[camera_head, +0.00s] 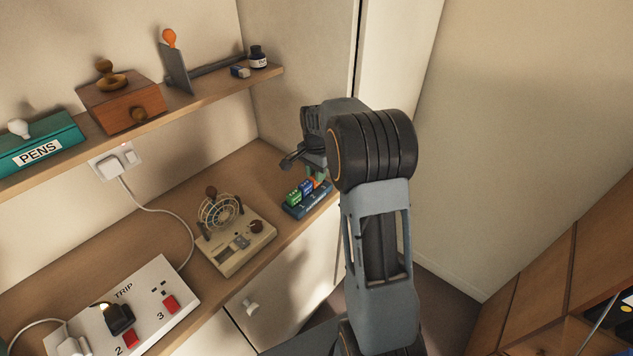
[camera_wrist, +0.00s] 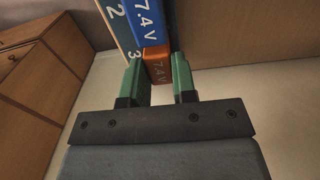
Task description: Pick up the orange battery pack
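In the head view only a little orange (camera_head: 316,182) shows beneath my gripper (camera_head: 318,170). In the wrist view my gripper's green fingers (camera_wrist: 160,78) are apart, one on either side of the orange pack. The pack's near end lies between them. I cannot tell whether either finger touches it. A blue pack (camera_head: 306,187) stands right beside the orange one, and a green pack (camera_head: 294,198) is at the tray's other end.
The tray is on a wooden desk near its front edge. A beige device with a wire cage (camera_head: 236,240) stands to its left. A white trip panel (camera_head: 130,308) lies farther left. A shelf (camera_head: 200,95) with boxes and stamps runs above. A pale wall is close on the right.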

